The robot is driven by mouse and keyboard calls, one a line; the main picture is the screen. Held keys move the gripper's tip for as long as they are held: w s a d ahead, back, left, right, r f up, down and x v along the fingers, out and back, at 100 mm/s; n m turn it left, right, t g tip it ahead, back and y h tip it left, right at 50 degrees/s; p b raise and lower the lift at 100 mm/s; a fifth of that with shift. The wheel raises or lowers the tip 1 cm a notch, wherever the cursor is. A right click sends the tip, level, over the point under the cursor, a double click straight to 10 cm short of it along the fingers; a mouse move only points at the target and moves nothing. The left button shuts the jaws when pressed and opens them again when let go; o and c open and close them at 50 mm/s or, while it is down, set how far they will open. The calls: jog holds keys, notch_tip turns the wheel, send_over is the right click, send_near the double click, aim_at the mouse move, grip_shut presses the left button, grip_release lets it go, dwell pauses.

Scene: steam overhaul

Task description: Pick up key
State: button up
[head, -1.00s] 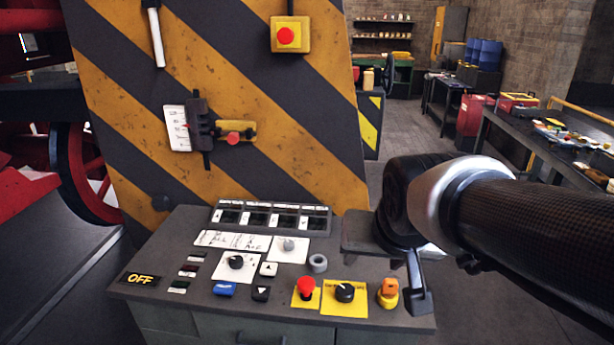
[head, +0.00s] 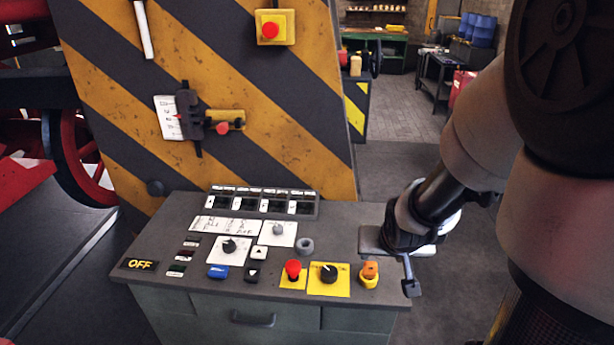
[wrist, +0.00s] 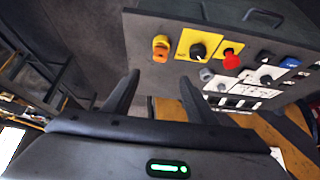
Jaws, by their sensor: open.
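An orange piece in a yellow round base (head: 369,273) stands at the console's right front corner; it looks like the key, but its exact shape is too small to tell. It also shows in the wrist view (wrist: 161,47), beyond the gap between my fingers. My gripper (head: 409,282) is open and empty, just right of the orange piece in the head view and apart from it. In the wrist view both fingers of my gripper (wrist: 160,88) are spread with nothing between them. One finger is mostly hidden in the head view.
The grey console (head: 160,230) carries a red button (head: 293,268), a black knob on a yellow plate (head: 328,272) and several other controls. A striped yellow-black panel (head: 270,80) with a lever stands behind it. Open floor (head: 400,165) lies to the right.

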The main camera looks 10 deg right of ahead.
jog(key=b, duration=1)
send_near(371, 267)
jog(key=x, duration=0.3)
jog(key=shift+x, duration=0.95)
jog(key=b+x, duration=0.3)
jog(key=x, duration=0.1)
jog(key=shift+f, duration=0.15)
jog(key=shift+w+f, duration=0.2)
jog(key=shift+f, duration=0.05)
jog(key=shift+d+r, duration=0.1)
jog(key=c, duration=1.2)
